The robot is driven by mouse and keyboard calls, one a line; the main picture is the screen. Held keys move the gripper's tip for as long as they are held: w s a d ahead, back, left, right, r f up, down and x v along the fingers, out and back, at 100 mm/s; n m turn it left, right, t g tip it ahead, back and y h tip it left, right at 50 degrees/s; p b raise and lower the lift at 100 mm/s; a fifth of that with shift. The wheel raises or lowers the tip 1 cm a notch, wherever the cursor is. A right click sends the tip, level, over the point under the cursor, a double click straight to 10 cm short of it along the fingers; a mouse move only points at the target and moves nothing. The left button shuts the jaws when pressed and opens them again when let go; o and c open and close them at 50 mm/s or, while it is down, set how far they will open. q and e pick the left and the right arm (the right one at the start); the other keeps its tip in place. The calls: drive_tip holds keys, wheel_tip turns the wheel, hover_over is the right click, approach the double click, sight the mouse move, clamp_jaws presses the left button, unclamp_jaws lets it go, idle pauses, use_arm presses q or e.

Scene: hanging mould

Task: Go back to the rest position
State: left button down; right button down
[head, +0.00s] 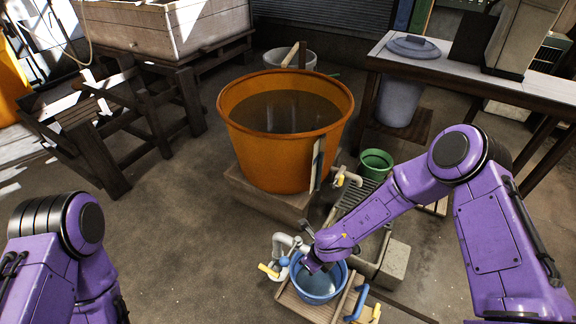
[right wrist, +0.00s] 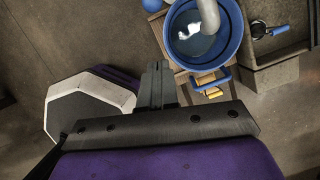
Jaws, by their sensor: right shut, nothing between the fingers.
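My right arm reaches in from the right in the head view. Its gripper (head: 316,264) appears over the rim of a blue bucket (head: 336,292) and partly covers it. In the right wrist view the two dark fingers (right wrist: 156,84) are shut together with nothing between them. The blue bucket (right wrist: 238,40) shows beyond them to the upper right, with a grey pipe (right wrist: 209,17) over it. The fingers appear apart from the bucket. My left arm shows at the lower left of the head view, but its gripper is outside the picture.
A large orange vat (head: 262,150) of dark liquid stands on a block. A green bucket (head: 375,163), a stone trough (head: 393,262) and a yellow-handled tap (head: 270,270) are close to my right arm. A table (head: 455,68) stands back right. Floor at the lower left is clear.

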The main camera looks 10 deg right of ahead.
drive_tip(key=s+d+r+n+h+p, duration=0.2)
drive_tip(key=s+d+n+p, duration=0.1)
drive_tip(key=s+d+n, duration=0.5)
drive_tip(key=s+d+r+n+h+p, duration=0.2)
drive_tip(key=s+d+n, duration=0.6)
drive_tip(key=s+n, duration=0.6)
drive_tip(key=shift+s+r+h+p, duration=0.15)
drive_tip(key=shift+s+h+p, duration=0.25)
drive_tip(key=shift+s+h, duration=0.25)
